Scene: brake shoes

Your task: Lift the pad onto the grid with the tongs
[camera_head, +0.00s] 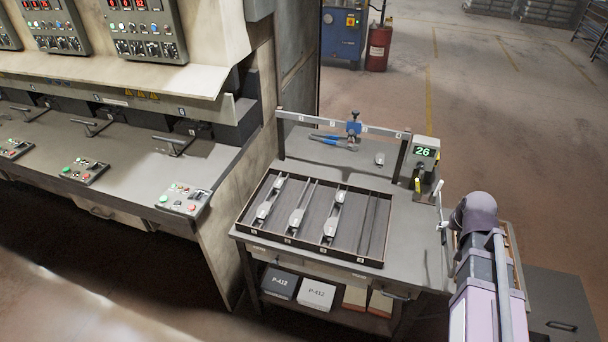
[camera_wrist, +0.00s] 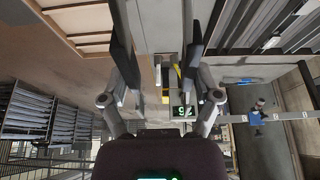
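Blue-handled tongs (camera_head: 334,138) lie at the back of the workbench, below a rail. A small light grey pad (camera_head: 380,159) lies on the bare bench top to their right. The grid is a dark tray (camera_head: 309,251) with numbered lanes at the front. Its three left lanes hold light grey pads (camera_head: 297,217); the rightmost lane (camera_head: 367,225) shows only rails. My gripper (camera_head: 440,212) is above the bench's right side, away from tongs and pad. In the wrist view my gripper (camera_wrist: 164,50) has its fingers wide apart with nothing between them.
A post with a display reading 26 (camera_head: 424,152) stands at the bench's back right, close to my gripper. A blue clamp (camera_head: 354,126) sits on the rail (camera_head: 310,119). Boxes (camera_head: 317,293) fill the shelf below. A control console (camera_head: 130,150) stands left.

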